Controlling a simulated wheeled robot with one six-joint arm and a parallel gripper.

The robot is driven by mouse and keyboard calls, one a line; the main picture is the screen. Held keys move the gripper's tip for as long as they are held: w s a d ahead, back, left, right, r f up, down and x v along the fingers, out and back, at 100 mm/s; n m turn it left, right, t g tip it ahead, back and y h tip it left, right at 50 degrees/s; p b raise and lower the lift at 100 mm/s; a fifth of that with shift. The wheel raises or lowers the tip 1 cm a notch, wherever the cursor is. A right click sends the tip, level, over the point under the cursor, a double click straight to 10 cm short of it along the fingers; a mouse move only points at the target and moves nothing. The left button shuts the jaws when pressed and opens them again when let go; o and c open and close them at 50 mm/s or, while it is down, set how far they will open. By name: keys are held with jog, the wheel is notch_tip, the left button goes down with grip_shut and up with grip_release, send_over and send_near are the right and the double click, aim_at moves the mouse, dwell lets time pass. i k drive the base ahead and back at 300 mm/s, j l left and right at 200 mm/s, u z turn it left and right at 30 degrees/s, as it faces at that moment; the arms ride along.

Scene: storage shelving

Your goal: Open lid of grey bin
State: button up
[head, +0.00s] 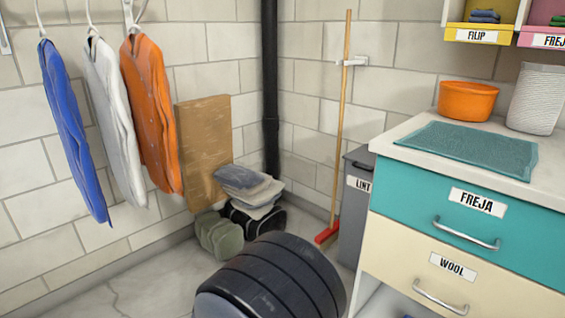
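The grey bin (352,215) stands on the floor near the back corner, just left of the drawer cabinet. It is tall and narrow, with a white label reading LINT. Its darker lid (361,156) lies flat on top and looks shut. The cabinet hides the bin's right side. My gripper is not in view.
The cabinet (420,204) has a teal FREJA drawer and a cream WOOL drawer, with bar handles. A red-headed broom (326,234) leans left of the bin. Bags (220,236) and folded cloths (248,188) lie by the wall. Shirts (150,110) hang at left.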

aim_at(361, 154)
jog(key=i+j+u, duration=0.15)
jog(key=i+u, duration=0.15)
jog(key=u, duration=0.15)
jog(key=i+u, duration=0.4)
jog(key=i+z, duration=0.15)
jog(key=z, duration=0.15)
jog(key=i+j+z, duration=0.1)
jog(key=z, duration=0.2)
jog(key=i+l+z, duration=0.1)
jog(key=z, duration=0.35)
jog(key=i+z, duration=0.2)
jog(key=z, duration=0.25)
jog(key=i+z, duration=0.2)
jog(key=z, duration=0.25)
jog(key=i+z, duration=0.15)
jog(key=z, duration=0.3)
